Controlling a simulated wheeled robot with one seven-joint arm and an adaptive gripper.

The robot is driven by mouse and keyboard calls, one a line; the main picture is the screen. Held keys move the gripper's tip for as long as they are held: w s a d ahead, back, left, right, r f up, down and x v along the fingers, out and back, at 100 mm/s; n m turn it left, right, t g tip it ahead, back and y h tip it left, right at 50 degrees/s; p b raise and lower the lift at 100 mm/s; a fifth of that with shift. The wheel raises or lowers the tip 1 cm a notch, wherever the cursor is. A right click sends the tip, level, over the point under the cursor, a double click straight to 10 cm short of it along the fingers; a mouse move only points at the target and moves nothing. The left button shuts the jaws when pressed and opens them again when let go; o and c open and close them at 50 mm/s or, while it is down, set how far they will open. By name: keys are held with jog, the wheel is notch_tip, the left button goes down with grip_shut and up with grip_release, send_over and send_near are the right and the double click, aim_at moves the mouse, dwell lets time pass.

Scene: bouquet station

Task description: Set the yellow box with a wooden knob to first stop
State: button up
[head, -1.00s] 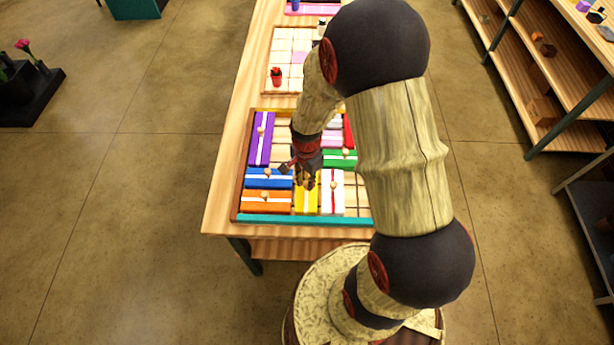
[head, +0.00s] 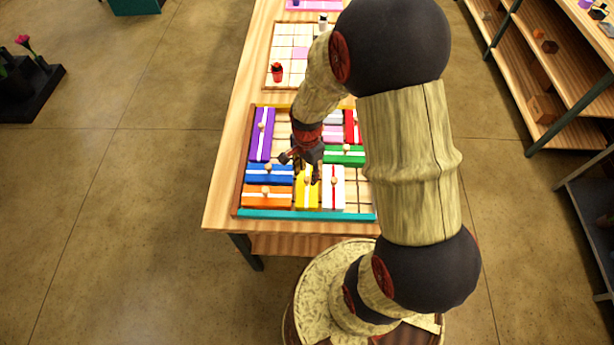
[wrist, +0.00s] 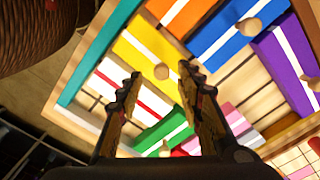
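The yellow box (head: 307,200) lies in a framed sliding-block tray (head: 300,215), between the orange box and the white box with a red stripe. It carries a white stripe and a round wooden knob, and also shows in the wrist view (wrist: 135,48). The knob (wrist: 161,72) appears between my fingertips in the wrist view. My gripper (wrist: 160,80) is open, with its two fingers apart and nothing held. In the head view my gripper (head: 307,173) is over the far part of the yellow box. Its height above the knob is hard to judge.
The blue box (head: 265,181) and orange box (head: 258,200) lie left of the yellow box, the white box (head: 333,200) right. Green (head: 345,159), purple (head: 262,125) and red (head: 351,120) boxes lie farther back. Bare tray floor shows behind the yellow box in the wrist view.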

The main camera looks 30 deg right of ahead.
notch_tip(320, 180, up, 9)
dwell(0.3)
dwell(0.5)
jog(key=s+a+r+n+t+b, duration=0.5)
jog(key=s+a+r+n+b, duration=0.4)
jog(key=s+r+n, duration=0.3)
jog(key=n+b, duration=0.1)
jog(key=n, duration=0.2)
jog(key=shift+s+r+n+t, duration=0.15)
jog(key=shift+r+n+t, duration=0.15)
jog(key=shift+n, duration=0.1)
